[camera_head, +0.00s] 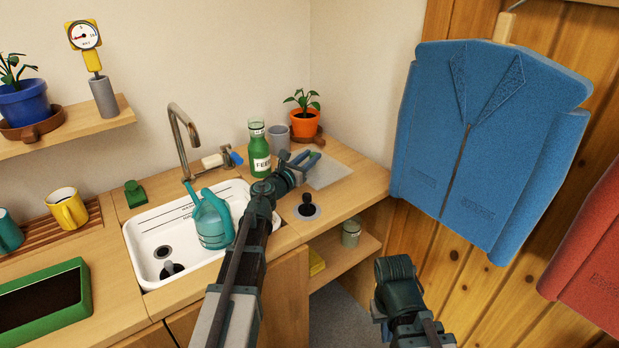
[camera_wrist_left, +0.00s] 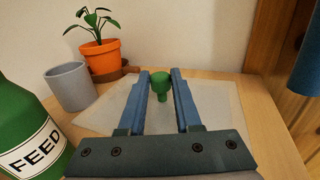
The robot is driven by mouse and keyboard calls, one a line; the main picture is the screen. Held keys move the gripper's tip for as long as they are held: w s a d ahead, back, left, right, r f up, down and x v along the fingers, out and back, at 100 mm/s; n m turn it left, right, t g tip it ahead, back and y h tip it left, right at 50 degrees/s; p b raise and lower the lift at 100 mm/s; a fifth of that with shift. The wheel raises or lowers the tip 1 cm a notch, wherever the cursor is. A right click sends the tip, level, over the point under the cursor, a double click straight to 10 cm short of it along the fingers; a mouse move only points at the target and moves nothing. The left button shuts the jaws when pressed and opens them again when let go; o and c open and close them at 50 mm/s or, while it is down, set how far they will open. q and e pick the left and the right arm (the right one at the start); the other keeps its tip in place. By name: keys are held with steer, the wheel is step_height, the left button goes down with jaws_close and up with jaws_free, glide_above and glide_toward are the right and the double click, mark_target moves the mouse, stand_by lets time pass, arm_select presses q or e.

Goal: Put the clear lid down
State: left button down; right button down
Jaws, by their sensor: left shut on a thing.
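The clear lid (camera_head: 330,172) is a pale, see-through square panel at the right end of the wooden counter. In the left wrist view the clear lid (camera_wrist_left: 220,105) spreads out flat beneath my fingers, with a green knob (camera_wrist_left: 161,82) between the fingertips. My left gripper (camera_head: 310,160) is shut on that knob; its blue fingers (camera_wrist_left: 161,88) lie on either side. The lid looks level, at or just above the counter top; I cannot tell whether it touches.
A green FEED bottle (camera_head: 259,150), a grey cup (camera_head: 279,137) and an orange plant pot (camera_head: 305,124) stand close left of and behind the lid. A black plunger-like thing (camera_head: 307,207) is at the counter front. The white sink (camera_head: 150,240) holds a teal watering can (camera_head: 212,222).

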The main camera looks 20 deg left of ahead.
arm_select(q)
steer(key=shift+f+b, duration=1.85)
steer(key=shift+f, duration=0.2)
steer(key=c, duration=0.6)
jaws_free()
steer(key=shift+r, duration=0.2)
steer(key=shift+s+a, duration=0.1)
steer(key=shift+s, duration=0.25)
steer(key=v, duration=1.1)
steer(key=shift+s+a, duration=0.1)
steer(key=shift+s, duration=0.05)
steer(key=shift+r, duration=0.1)
